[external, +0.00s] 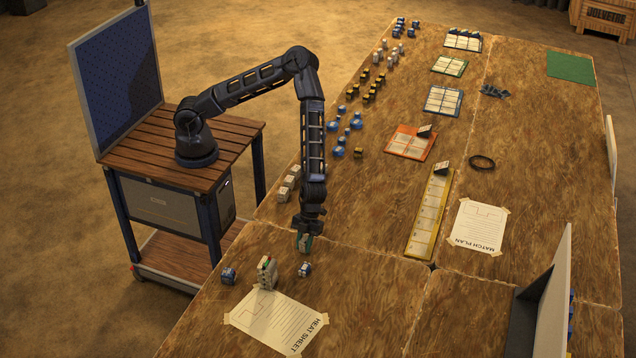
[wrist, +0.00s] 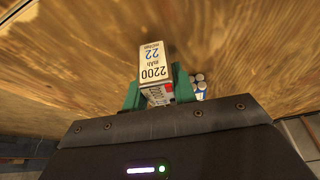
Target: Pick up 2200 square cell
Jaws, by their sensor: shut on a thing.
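The 2200 square cell (wrist: 153,65) is a pale block marked "2200 mAh" and "22", with a small red mark on its side. It sits between the green fingers of my gripper (wrist: 158,95) in the wrist view, and the gripper is shut on it. In the external view my gripper (external: 304,241) points down low over the near left part of the table and mostly hides the cell. I cannot tell whether the cell touches the table.
A grey block-shaped group (external: 267,273) stands left of my gripper, with blue cells (external: 228,275) and (external: 304,269) nearby. A taped heat sheet (external: 277,322) lies in front. Grey cells (external: 289,183) stand behind. A yellow tray (external: 430,214) lies to the right, across clear wood.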

